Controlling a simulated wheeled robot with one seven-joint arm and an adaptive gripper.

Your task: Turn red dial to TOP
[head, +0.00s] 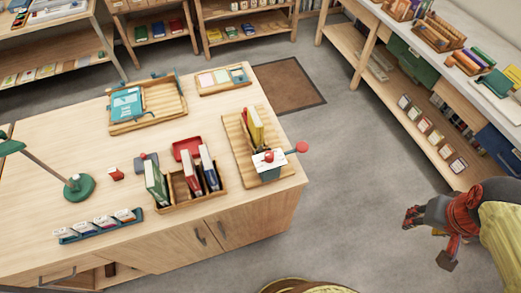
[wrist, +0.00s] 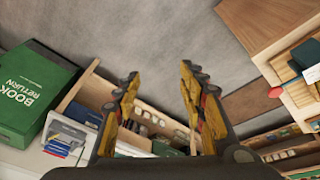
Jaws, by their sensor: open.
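A small device with a white top plate (head: 277,165) stands at the front end of a slatted wooden tray (head: 236,150) on the table. A red dial (head: 268,157) sits on its top; its pointing direction is too small to tell. A red round knob (head: 302,147) sticks out from the device's right side, past the table edge. A red round part (wrist: 275,92) also shows at the right of the wrist view. My gripper (head: 428,240) is open and empty over the floor, well to the right of the table and apart from the device. It points past shelving in the wrist view (wrist: 158,82).
A yellow book (head: 255,126) stands in the slatted tray behind the device. A wooden book box (head: 178,201), red tray (head: 187,149) and green lamp (head: 79,188) are to its left. A shelf unit (head: 400,88) runs along the right; the floor between is clear.

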